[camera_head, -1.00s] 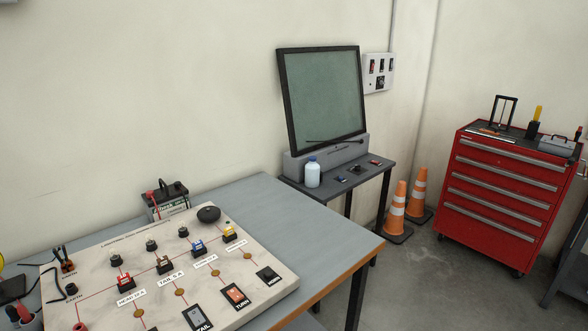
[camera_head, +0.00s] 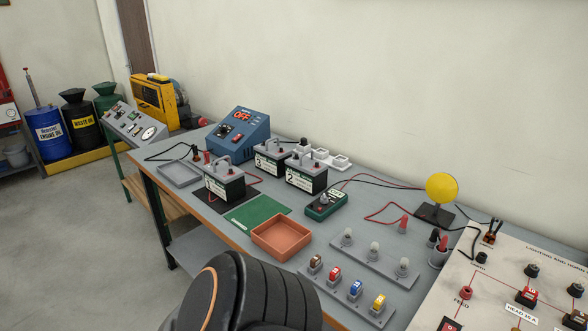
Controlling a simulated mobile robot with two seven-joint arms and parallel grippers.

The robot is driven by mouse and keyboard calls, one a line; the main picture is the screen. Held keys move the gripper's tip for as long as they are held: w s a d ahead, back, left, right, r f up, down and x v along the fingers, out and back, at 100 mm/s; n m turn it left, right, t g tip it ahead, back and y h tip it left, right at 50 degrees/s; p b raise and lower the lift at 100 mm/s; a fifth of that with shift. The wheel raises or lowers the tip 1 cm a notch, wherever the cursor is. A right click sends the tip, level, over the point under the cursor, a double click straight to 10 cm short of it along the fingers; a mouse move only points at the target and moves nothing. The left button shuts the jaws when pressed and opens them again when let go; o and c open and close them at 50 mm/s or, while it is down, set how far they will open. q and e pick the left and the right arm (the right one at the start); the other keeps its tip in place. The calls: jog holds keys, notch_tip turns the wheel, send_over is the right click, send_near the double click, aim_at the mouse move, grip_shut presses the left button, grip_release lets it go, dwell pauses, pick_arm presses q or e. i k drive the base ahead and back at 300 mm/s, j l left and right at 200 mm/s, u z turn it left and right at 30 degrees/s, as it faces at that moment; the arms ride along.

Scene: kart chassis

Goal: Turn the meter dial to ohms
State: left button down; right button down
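The meter (camera_head: 326,205) is a small dark green handheld unit with a dial. It lies on the grey bench between the batteries and the yellow ball on a stand. Red and black leads run from it toward the right. Its dial setting is too small to read. A dark rounded part of my own body covers the bottom middle of the view. Neither gripper is in view.
Several batteries (camera_head: 225,180), a blue box reading OFF (camera_head: 238,135), an orange tray (camera_head: 281,237) and a green mat (camera_head: 257,212) share the bench. Fuse and bulb holders (camera_head: 375,247) stand in front. A lighting board (camera_head: 478,285) lies at right. Floor at left is clear.

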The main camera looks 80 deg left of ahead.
aim_at(325, 200)
jog(key=u, duration=2.3)
jog(key=i+j, duration=0.15)
jog(key=j, duration=0.25)
jog(key=i+j, duration=0.1)
jog(key=j, duration=0.3)
